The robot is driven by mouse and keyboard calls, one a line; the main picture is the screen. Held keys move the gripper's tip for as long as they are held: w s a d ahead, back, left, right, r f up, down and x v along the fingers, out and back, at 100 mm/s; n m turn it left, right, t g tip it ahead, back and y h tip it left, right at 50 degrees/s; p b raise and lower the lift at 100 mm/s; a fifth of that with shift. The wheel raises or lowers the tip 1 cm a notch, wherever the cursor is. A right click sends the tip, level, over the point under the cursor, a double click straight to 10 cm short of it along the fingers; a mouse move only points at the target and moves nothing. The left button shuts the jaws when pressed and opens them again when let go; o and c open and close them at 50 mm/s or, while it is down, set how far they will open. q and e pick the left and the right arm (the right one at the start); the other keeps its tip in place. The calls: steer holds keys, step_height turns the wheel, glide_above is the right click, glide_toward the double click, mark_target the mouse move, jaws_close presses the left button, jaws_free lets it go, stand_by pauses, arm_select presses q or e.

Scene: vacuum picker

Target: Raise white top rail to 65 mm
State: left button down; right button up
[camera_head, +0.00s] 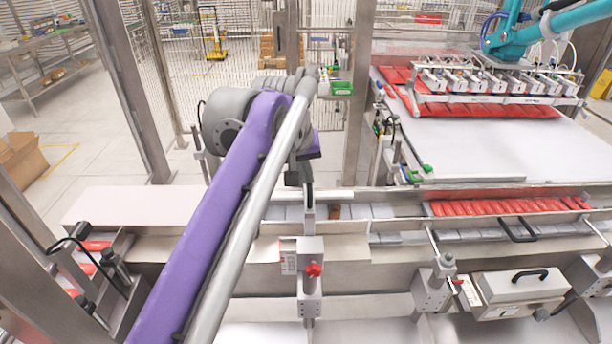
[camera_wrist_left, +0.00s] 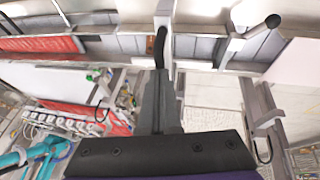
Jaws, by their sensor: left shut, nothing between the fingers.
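A thin white rail (camera_head: 335,194) runs along the far side of the product channel, partly hidden behind my left arm; I cannot tell surely that it is the top rail. A grey clamp block (camera_head: 311,250) with a red knob (camera_head: 313,269) and a white label scale (camera_head: 289,262) stands at the channel's near side. My left gripper (camera_head: 308,209) points down over the channel, just above and behind this block. Its closed dark fingers also show in the wrist view (camera_wrist_left: 160,48), with nothing between them. Whether the fingertips touch anything is unclear. My right gripper is out of view.
A second clamp block (camera_head: 433,287) and a grey box with a black handle (camera_head: 520,286) stand to the right. Red packs (camera_head: 505,206) lie in the channel. A teal robot (camera_head: 530,35) with a picker head stands over a white table (camera_head: 490,148) behind.

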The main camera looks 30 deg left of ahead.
arm_select(q)
steer(key=c, duration=0.9)
jaws_free()
steer(key=shift+d+f, duration=0.1)
steer(key=shift+o, duration=0.2)
steer(key=v, duration=1)
steer(key=shift+s+r+p, duration=0.2)
steer(key=shift+r+p, duration=0.2)
